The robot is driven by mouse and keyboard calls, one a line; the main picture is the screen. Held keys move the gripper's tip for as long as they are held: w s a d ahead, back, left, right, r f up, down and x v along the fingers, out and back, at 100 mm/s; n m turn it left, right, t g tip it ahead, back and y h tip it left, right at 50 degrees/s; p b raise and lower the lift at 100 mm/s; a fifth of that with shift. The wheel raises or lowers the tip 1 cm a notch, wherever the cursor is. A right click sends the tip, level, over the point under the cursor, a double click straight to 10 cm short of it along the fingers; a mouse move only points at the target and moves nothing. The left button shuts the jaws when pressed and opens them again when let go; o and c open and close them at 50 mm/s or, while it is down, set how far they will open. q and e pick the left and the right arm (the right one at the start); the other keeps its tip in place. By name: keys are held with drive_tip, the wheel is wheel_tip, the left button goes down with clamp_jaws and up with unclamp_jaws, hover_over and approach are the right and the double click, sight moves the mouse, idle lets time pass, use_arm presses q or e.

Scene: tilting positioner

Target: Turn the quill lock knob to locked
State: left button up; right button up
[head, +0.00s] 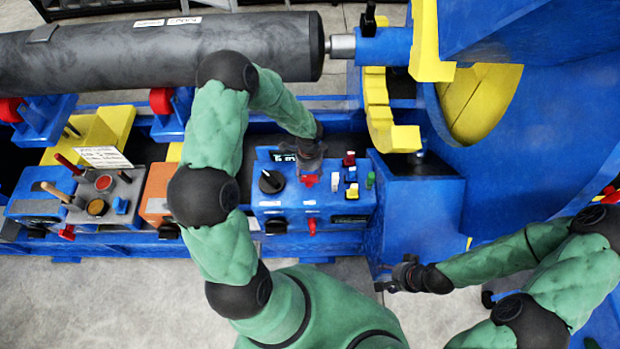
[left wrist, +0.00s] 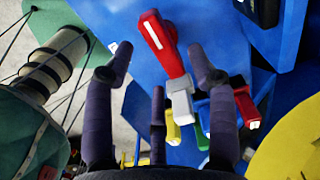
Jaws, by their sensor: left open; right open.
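A blue control panel (head: 275,208) stands in the middle of the head view. My left gripper (head: 310,160) is over its upper part, open and empty. A red knob (head: 309,181) shows just below the fingers; in the left wrist view a red handle with a white stripe (left wrist: 160,38) lies ahead, between the spread fingers of the left gripper (left wrist: 160,62), apart from them. It is tilted in that picture. I cannot read a label naming it the quill lock knob, or its lock position. My right gripper (head: 400,275) is open and empty, low at the right of the panel.
A black rotary knob (head: 271,181), a red lever (head: 312,227) and a green button (head: 370,180) crowd the panel. A grey cylinder (head: 160,50) and the tailstock quill (head: 341,46) lie behind. A large blue positioner (head: 530,150) fills the right.

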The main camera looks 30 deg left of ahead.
sight(309, 178)
use_arm(q)
drive_tip(key=shift+f+b, duration=0.35)
drive_tip(key=shift+f, duration=1.55)
drive_tip(key=shift+c, duration=0.3)
clamp_jaws()
